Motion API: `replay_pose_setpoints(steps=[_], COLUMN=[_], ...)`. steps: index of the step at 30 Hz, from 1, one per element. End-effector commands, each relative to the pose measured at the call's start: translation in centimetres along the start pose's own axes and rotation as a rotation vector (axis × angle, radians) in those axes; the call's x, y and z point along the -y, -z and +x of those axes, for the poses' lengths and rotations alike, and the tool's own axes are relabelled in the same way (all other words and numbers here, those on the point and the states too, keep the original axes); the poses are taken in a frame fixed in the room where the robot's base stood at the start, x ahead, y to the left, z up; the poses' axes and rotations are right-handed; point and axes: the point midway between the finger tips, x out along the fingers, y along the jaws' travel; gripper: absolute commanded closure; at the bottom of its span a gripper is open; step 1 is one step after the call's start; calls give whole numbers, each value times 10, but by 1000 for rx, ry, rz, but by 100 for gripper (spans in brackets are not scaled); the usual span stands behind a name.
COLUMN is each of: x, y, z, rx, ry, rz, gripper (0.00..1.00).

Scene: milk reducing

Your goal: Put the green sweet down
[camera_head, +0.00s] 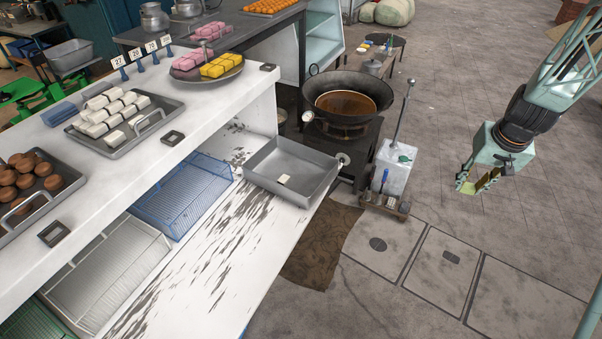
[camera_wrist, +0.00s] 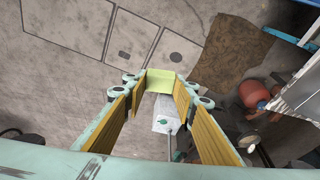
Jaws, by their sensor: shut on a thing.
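My gripper (camera_head: 482,181) hangs in the air at the right, above the grey floor and apart from the counter. In the wrist view my gripper (camera_wrist: 160,84) is shut on the green sweet (camera_wrist: 160,77), a small pale yellow-green block between the fingertips.
A dark wok (camera_head: 347,80) of brown liquid sits on a stove left of my gripper. A white box (camera_head: 391,178) with an upright rod stands between them. The upper counter (camera_head: 215,110) holds trays of white and brown sweets and a plate of pink and yellow ones. Floor below is open.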

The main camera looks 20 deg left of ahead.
Motion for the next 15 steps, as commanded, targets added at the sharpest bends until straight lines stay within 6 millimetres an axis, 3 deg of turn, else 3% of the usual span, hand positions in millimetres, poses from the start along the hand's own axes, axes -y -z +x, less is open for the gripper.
replay_pose_setpoints(steps=[15], x=[6], y=[4], z=[2], rx=[1], ry=[3], rz=[-16], gripper=[83])
